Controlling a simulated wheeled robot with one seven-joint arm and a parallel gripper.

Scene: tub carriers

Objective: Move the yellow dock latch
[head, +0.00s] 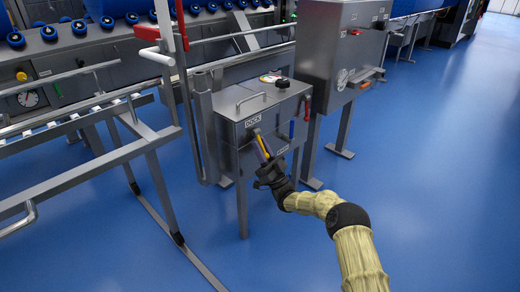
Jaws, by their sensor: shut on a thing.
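The yellow dock latch (261,143) is a slim, tilted lever on the front of a grey metal box (235,137), below a plate that reads DOCK. My gripper (265,162) is at the lower part of the latch, shut on it. The fingers are small and dark here, and the gripper hides the latch's lower end. My arm reaches up to it from the lower right.
The box stands on legs and has a red handle (307,108) at its right side and a black knob (282,84) on top. A larger grey cabinet (342,45) stands behind right. Metal rails (85,130) fill the left. The blue floor (440,180) at right is clear.

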